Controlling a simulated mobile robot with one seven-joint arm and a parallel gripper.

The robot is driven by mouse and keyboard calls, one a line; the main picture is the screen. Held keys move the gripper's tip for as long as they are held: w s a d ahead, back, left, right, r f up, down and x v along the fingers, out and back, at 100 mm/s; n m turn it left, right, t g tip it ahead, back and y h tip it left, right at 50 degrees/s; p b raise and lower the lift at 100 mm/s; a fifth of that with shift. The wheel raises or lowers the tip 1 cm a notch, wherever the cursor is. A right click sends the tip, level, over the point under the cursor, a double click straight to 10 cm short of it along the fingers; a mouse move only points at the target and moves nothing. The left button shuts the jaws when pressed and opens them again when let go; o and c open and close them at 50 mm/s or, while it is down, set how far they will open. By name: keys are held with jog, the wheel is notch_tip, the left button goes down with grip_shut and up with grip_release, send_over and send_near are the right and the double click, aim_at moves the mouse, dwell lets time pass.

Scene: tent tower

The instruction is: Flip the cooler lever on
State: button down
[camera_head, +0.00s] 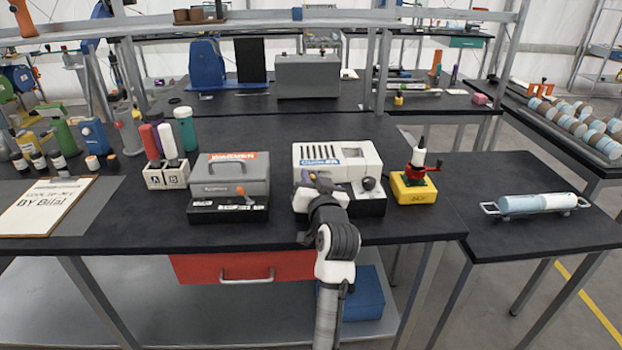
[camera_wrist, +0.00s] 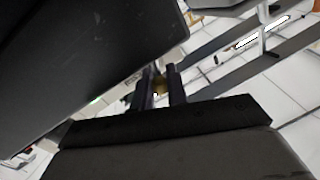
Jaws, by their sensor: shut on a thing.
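The cooler (camera_head: 357,158) is a white box with dark slots and a blue label on a black base, on the dark workbench. A round dark knob (camera_head: 369,183) stands on the right of its base. My gripper (camera_head: 306,184) is at the base's front left, and my wrist hides that part. In the wrist view the two dark fingers of my gripper (camera_wrist: 161,88) are close together around a small yellowish-brown piece (camera_wrist: 160,84). This piece may be the cooler lever; I cannot tell surely. The lever's position is hidden in the head view.
A grey warmer (camera_head: 229,172) with an orange lever (camera_head: 241,196) stands just left of the cooler. A yellow block with a red-handled device (camera_head: 414,185) stands close on the right. Bottles in a white holder (camera_head: 166,176) are farther left. The bench's front edge is below my gripper.

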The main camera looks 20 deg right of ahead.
jog(key=shift+s+d+f+m, duration=0.1)
jog(key=shift+d+m, duration=0.2)
jog(key=shift+m, duration=0.7)
jog(key=c, duration=1.4)
grip_release()
jog(key=shift+c, duration=0.2)
jog(key=s+a+b, duration=0.1)
jog(key=s+b, duration=0.2)
jog(key=s, duration=1)
jog(key=shift+s+a+f, duration=0.2)
jog(key=shift+s+a, duration=0.1)
jog(key=shift+s, duration=0.05)
